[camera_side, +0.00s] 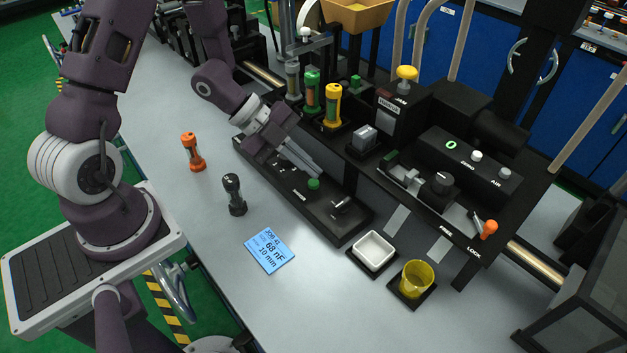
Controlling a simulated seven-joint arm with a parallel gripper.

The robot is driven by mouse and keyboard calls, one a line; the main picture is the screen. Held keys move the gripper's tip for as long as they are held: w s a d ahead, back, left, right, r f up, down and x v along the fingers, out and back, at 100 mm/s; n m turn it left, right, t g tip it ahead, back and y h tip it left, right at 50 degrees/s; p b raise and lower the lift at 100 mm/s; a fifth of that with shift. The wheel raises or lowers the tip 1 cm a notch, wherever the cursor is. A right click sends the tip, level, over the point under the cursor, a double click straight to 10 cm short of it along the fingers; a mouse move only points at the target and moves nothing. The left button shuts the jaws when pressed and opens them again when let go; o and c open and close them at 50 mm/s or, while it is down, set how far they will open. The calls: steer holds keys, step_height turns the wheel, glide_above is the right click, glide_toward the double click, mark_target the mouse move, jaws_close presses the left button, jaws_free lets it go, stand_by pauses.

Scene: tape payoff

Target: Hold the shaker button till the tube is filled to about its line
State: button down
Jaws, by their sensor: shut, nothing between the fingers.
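My gripper (316,173) is shut and empty. Its fingertips point down to the right at a green button (314,184) on a long low black box (285,184); I cannot tell whether they touch it. No readable label marks this button as the shaker's. Several capped tubes are in view: a green one (312,91) and a yellow one (333,104) stand upright in the rack behind, with a grey one (292,80) beside them. An orange tube (193,152) and a dark one (234,195) stand on the table. Fill levels and lines are too small to read.
A blue card (270,250) reading 68 nF, 10 mm lies on the table. A white tray (374,251) and a yellow cup (415,279) stand at the front right. A yellow knob (407,73) tops the JAM box. An orange-tipped lever (488,229) sits by FREE and LOCK.

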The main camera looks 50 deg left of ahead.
steer(key=shift+f, duration=0.4)
steer(key=shift+f, duration=0.45)
stand_by(0.7)
stand_by(1.8)
steer(key=shift+r, duration=0.85)
steer(key=shift+r, duration=2.5)
